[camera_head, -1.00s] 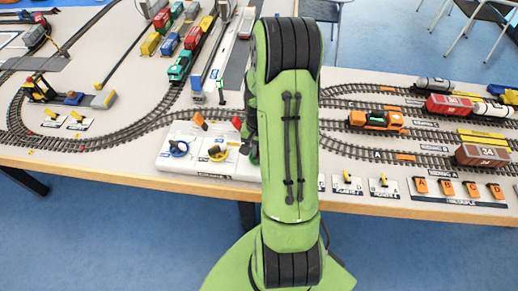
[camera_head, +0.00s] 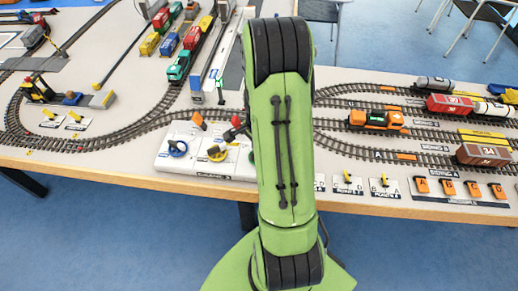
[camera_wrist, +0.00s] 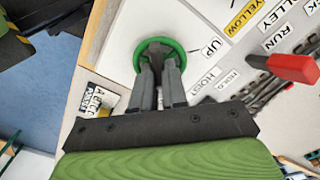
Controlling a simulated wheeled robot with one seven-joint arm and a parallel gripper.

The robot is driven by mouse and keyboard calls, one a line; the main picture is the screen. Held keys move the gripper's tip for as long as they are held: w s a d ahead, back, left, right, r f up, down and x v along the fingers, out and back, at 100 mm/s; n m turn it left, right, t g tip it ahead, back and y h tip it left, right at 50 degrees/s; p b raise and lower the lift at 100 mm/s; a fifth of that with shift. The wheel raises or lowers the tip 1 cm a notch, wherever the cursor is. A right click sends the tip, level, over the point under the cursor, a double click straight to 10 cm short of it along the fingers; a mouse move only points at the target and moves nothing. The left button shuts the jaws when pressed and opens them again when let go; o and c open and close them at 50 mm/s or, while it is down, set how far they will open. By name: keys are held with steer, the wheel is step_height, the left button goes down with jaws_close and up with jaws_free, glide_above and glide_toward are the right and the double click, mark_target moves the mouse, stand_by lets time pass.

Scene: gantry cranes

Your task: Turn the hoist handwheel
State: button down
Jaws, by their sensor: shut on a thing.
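The hoist handwheel (camera_wrist: 181,46) is a green ring on the white control panel, beside the printed words UP and HOIST in the wrist view. My gripper (camera_wrist: 159,68) is shut on the handwheel, its two grey fingers at the near side of the rim. The fingers cover part of the ring. In the head view my arm hides the gripper and most or all of the green wheel.
A red lever (camera_wrist: 295,67) stands right of the wheel. The panel (camera_head: 165,161) also carries a blue handwheel (camera_head: 177,149) and a yellow handwheel (camera_head: 217,153). Tracks, an orange locomotive (camera_head: 375,119) and wagons cover the table. Blue floor lies in front.

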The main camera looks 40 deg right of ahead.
stand_by(0.3)
steer(key=c, duration=1.2)
jaws_free()
steer(key=shift+o, duration=0.2)
step_height(320, 180, up, 16)
steer(key=p, duration=0.4)
steer(key=shift+f, duration=0.15)
